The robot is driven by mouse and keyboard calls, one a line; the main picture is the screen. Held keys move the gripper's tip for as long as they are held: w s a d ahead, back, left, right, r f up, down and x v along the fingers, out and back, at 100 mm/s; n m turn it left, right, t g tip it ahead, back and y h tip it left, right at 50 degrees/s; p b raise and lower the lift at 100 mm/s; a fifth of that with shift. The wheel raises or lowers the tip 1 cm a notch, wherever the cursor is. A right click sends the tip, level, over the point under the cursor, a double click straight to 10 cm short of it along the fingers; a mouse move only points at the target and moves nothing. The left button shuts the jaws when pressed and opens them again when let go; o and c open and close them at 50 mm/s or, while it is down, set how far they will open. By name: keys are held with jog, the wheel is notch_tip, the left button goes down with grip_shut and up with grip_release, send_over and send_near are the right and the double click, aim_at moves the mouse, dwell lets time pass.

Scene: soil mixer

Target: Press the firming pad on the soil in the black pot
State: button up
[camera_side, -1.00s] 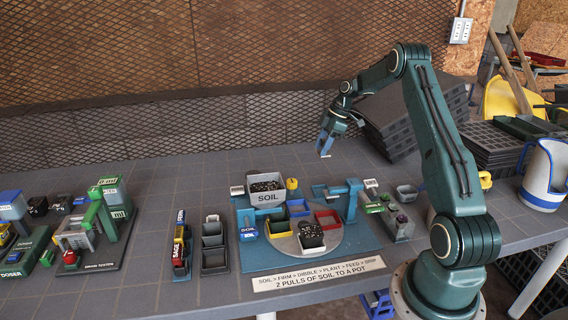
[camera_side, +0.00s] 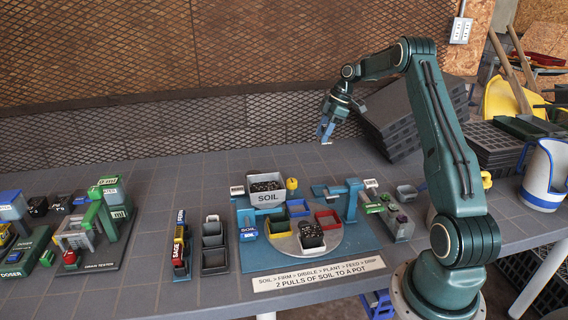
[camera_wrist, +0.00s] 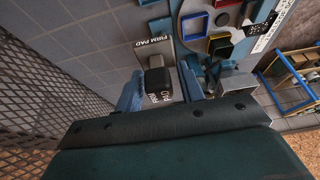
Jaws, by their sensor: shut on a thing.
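My gripper (camera_side: 326,132) is in the air above the back of the table, behind and above the blue soil station. In the wrist view its two blue fingers (camera_wrist: 160,92) are shut on the firming pad (camera_wrist: 158,84), a dark block with white lettering. The pad's underside is hidden. The black pot (camera_side: 311,242) stands at the front of the round grey turntable, with dark, speckled soil in it. The gripper and pad are well apart from the pot.
A grey plate marked FIRM PAD (camera_wrist: 149,38) shows in the wrist view. A soil bin (camera_side: 267,197) stands behind the turntable (camera_side: 345,238). Blue, yellow and red square pots surround the turntable's middle. Stacked black trays (camera_side: 385,115) stand close right of the gripper.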

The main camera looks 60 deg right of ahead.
jog(key=shift+a, duration=0.1)
jog(key=shift+w+a+f, duration=0.15)
jog(key=shift+a+f, duration=0.05)
jog(key=shift+a, duration=0.35)
jog(key=s+a+f, duration=0.2)
jog(key=s+a, duration=0.1)
jog(key=a, duration=0.5)
jog(key=s+a+f, duration=0.3)
jog(key=a, duration=0.5)
jog(key=s+a+f, duration=0.3)
jog(key=s+a, duration=0.1)
jog(key=a, duration=0.4)
jog(key=shift+f, duration=0.2)
jog(key=shift+a+f, duration=0.1)
jog(key=shift+f, duration=0.05)
jog(key=shift+f, duration=2.2)
jog(key=shift+f, duration=0.7)
dwell(1.7)
